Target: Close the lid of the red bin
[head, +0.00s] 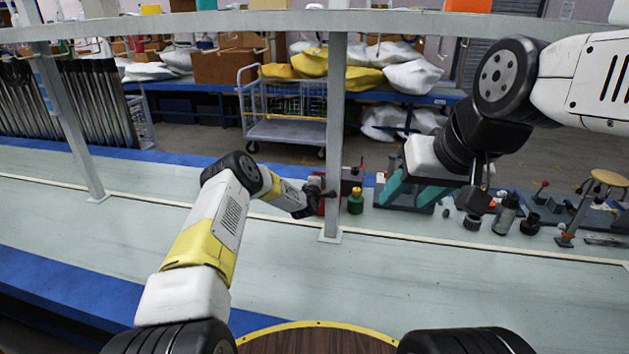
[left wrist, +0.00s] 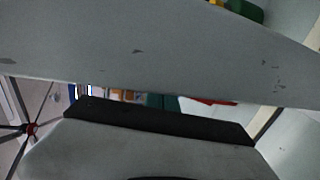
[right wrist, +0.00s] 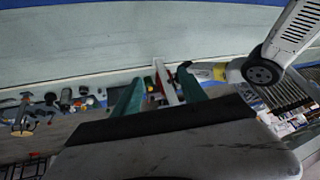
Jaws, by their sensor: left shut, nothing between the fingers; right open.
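Something red, which looks like the red bin (head: 321,209), stands on the far bench by the upright post, mostly hidden behind my left gripper and the post. A red patch also shows in the right wrist view (right wrist: 168,76), between the teal fingers. I cannot tell how its lid stands. My left gripper (head: 316,197) is shut and empty, close in front of the red thing; I cannot tell whether they touch. My right gripper (head: 399,202) is open and empty, its teal fingers spread, over the bench to the right of the post.
The grey upright post (head: 335,140) stands right beside my left gripper. A green bottle (head: 356,202) with a yellow cap is just right of the post. Dark jars (head: 507,213) and a small stool (head: 598,190) are farther right. The near bench surface (head: 450,285) is clear.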

